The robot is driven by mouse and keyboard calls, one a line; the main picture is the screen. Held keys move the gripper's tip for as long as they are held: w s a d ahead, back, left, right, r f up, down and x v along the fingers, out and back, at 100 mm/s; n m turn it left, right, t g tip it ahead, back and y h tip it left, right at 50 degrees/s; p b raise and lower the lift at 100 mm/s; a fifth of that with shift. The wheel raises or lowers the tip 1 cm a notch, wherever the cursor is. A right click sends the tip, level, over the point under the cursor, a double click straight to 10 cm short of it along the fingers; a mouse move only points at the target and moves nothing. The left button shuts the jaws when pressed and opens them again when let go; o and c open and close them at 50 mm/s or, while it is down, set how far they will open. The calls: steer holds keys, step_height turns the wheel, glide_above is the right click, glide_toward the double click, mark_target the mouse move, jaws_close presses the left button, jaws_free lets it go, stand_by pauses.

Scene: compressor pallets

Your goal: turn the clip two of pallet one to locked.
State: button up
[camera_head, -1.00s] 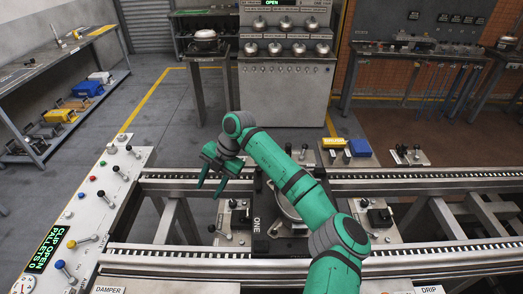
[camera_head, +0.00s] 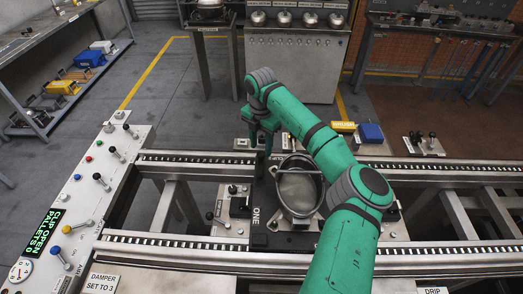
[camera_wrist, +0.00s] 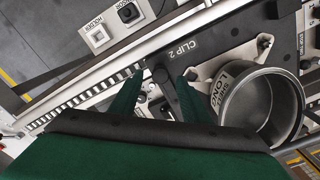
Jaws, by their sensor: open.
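Pallet one (camera_head: 257,216), marked ONE, sits on the conveyor and carries a round metal shell (camera_head: 298,186); the shell also shows in the wrist view (camera_wrist: 257,105). In the wrist view a CLIP 2 label (camera_wrist: 180,49) lies near the pallet's edge, and the dark lever of clip two (camera_wrist: 161,75) stands just below it. My gripper (camera_wrist: 158,88) is open, with one green finger on each side of this lever. I cannot tell whether the fingers touch it. In the head view my gripper (camera_head: 264,150) points down at the pallet's far side. The lower part of the clip is partly hidden.
Conveyor rails (camera_head: 200,158) run along both sides of the pallet. A control panel (camera_head: 85,200) at left has levers and a display reading CLIP OPEN, PALLETS 0. Blue (camera_head: 370,132) and yellow (camera_head: 343,127) parts lie beyond the far rail.

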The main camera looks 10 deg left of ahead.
mark_target(261, 154)
steer(key=shift+s+a+f, duration=0.1)
steer(key=shift+a+f, duration=0.05)
steer(key=shift+f, duration=0.4)
steer(key=shift+s+a+f, duration=0.1)
steer(key=shift+a+f, duration=0.05)
steer(key=shift+f, duration=0.35)
steer(key=shift+d+f, duration=0.4)
steer(key=shift+f, duration=0.1)
steer(key=shift+a, duration=0.1)
